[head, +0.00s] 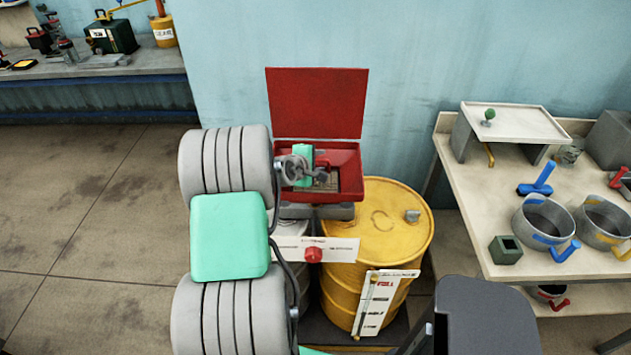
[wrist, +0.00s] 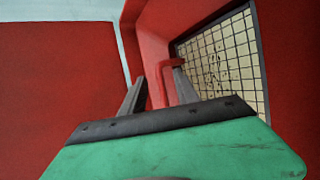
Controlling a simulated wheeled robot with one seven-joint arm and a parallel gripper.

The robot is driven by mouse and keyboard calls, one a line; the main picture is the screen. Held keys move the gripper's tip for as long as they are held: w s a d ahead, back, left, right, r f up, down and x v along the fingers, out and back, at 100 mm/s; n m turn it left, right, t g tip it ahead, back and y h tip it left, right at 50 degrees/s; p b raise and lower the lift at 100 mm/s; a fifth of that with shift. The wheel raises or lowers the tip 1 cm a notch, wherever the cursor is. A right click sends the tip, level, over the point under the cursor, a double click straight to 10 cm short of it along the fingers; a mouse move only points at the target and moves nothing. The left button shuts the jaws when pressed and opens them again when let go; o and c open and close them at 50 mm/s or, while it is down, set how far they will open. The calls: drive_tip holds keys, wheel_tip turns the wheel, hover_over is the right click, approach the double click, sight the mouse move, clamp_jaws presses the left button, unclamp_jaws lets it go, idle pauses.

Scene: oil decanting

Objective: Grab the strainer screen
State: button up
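The strainer screen (wrist: 225,58) is a pale grid in a dark frame. It sits inside the red box (head: 352,180), whose lid (head: 318,100) stands open at the back. A red handle (wrist: 162,82) rises at the screen's near edge in the wrist view. My gripper (wrist: 162,72) is open, its two grey fingers apart with an upright of the handle between them. The left finger shows a gap to the handle; contact at the right finger is unclear. In the head view my wrist hides much of the box and the screen (head: 330,186).
The box stands over a yellow drum (head: 400,235) and a grey drum (head: 290,250) close beside it. A table (head: 480,180) at right holds pots, a blue-handled tool (head: 537,184) and a small green box (head: 506,249). A bench with tools (head: 110,68) is at far left.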

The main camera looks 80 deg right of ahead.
clamp_jaws()
idle(1.2)
